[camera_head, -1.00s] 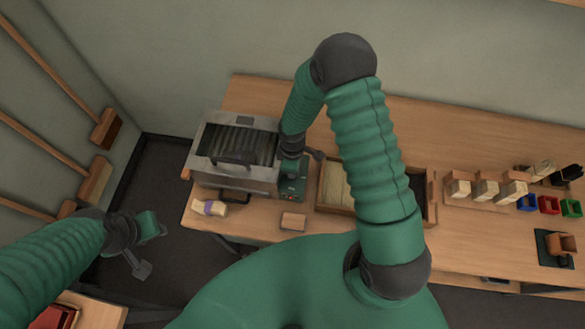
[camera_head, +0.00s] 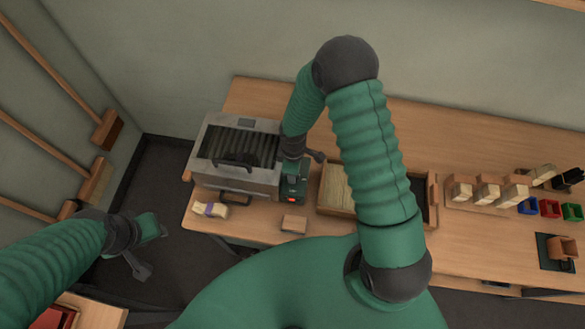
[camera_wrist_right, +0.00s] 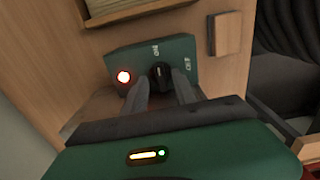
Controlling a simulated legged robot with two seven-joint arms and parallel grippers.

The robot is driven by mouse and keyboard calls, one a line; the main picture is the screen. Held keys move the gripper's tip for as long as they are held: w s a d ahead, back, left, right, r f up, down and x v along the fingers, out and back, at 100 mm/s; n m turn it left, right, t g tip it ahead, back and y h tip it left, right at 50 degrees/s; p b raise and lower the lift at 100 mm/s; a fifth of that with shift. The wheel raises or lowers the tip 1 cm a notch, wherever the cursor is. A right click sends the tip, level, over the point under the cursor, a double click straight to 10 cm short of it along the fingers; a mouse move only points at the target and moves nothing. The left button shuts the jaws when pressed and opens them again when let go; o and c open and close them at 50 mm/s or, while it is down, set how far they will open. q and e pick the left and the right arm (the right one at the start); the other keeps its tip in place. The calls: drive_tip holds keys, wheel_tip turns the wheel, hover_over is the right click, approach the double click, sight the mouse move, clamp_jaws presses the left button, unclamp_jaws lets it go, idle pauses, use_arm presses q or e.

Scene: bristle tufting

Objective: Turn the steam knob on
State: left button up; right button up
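The steam knob (camera_wrist_right: 162,76) is a small black knob on a green panel (camera_wrist_right: 188,60) with white lettering beside it. A red lamp (camera_wrist_right: 124,77) glows on the panel, left of the knob. The lamp also shows in the head view (camera_head: 291,200), on the front of the green box beside the metal steam unit (camera_head: 233,175). My right gripper (camera_wrist_right: 162,84) has its two grey fingers on either side of the knob, apparently with small gaps. My left gripper (camera_head: 145,248) hangs over the floor left of the bench, away from the panel; its finger opening is unclear.
A purple-banded bundle (camera_head: 210,209) and a small wooden block (camera_head: 294,224) lie along the bench's front edge. A wooden tray (camera_head: 335,188) stands right of the panel. Brush blocks (camera_head: 487,194) and coloured bins (camera_head: 549,208) are farther right.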

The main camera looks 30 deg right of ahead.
wheel_tip(320, 180, up, 17)
drive_tip(key=shift+b, duration=0.35)
drive_tip(key=shift+f, duration=0.15)
drive_tip(key=s+f+m+t+b, duration=0.2)
drive_tip(key=s+f+m+b, duration=0.1)
drive_tip(key=s+m+b, duration=0.3)
drive_tip(key=s+m, duration=0.2)
drive_tip(key=m, duration=0.2)
drive_tip(key=shift+s+a+m+t, duration=0.25)
drive_tip(key=shift+a+m+t, duration=0.05)
drive_tip(key=shift+m, duration=0.1)
drive_tip(key=shift+s+r, duration=0.1)
